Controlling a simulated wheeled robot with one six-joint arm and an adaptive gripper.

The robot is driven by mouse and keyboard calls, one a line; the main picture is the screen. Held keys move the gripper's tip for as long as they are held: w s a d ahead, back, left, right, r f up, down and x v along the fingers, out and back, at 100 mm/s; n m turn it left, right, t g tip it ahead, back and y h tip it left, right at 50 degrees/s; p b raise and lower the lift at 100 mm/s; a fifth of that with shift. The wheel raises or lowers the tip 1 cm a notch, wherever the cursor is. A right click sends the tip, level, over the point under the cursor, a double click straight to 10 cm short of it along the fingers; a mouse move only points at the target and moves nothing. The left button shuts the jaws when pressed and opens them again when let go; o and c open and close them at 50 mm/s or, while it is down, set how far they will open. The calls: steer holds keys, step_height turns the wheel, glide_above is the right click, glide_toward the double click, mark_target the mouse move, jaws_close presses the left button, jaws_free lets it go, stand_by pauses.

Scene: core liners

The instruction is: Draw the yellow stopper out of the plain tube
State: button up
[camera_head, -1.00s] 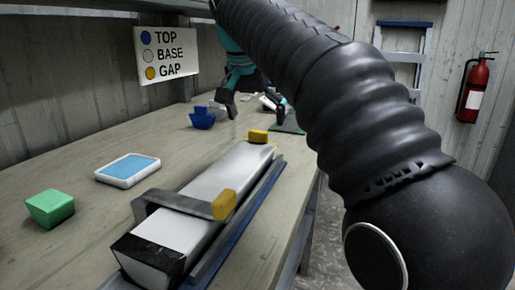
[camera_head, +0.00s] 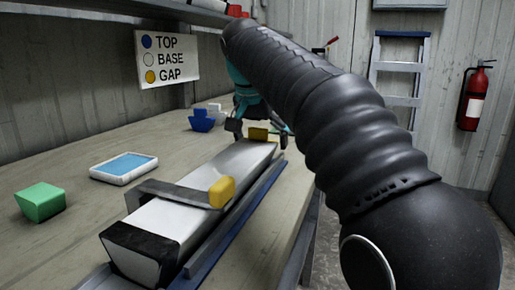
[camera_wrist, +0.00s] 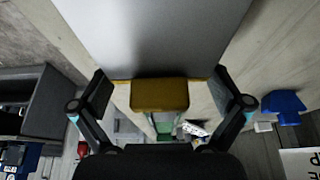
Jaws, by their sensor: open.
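The tube (camera_head: 185,215) is a long pale grey, square-sided liner lying along the bench. The yellow stopper (camera_head: 258,134) sits at its far end. In the wrist view the stopper (camera_wrist: 160,95) shows as a dull yellow block against the end of the tube (camera_wrist: 155,40). My gripper (camera_head: 260,132) is at that far end. In the wrist view my gripper (camera_wrist: 160,88) is open, one finger on each side of the stopper, with gaps between. A black cap (camera_head: 140,247) covers part of the tube's near end.
A grey strap with a yellow knob (camera_head: 221,191) crosses the tube's near part. A blue rail (camera_head: 235,220) runs along its right side. A green block (camera_head: 41,203), a blue-topped tray (camera_head: 124,168) and a blue object (camera_head: 201,121) stand left. A sign (camera_head: 167,58) hangs behind.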

mark_target(268, 133)
steer(key=c, duration=1.1)
steer(key=shift+w+d+p, duration=0.3)
steer(key=shift+w+p, duration=0.3)
steer(key=shift+w, duration=0.2)
steer(key=shift+w+d+p, duration=0.25)
steer(key=shift+w+p, duration=0.35)
steer(key=shift+w, duration=0.15)
steer(key=shift+w+d+p, duration=0.3)
steer(key=shift+w+p, duration=0.3)
steer(key=shift+w, duration=0.2)
stand_by(0.4)
steer(key=shift+r+p, duration=0.55)
steer(key=shift+r, duration=2.45)
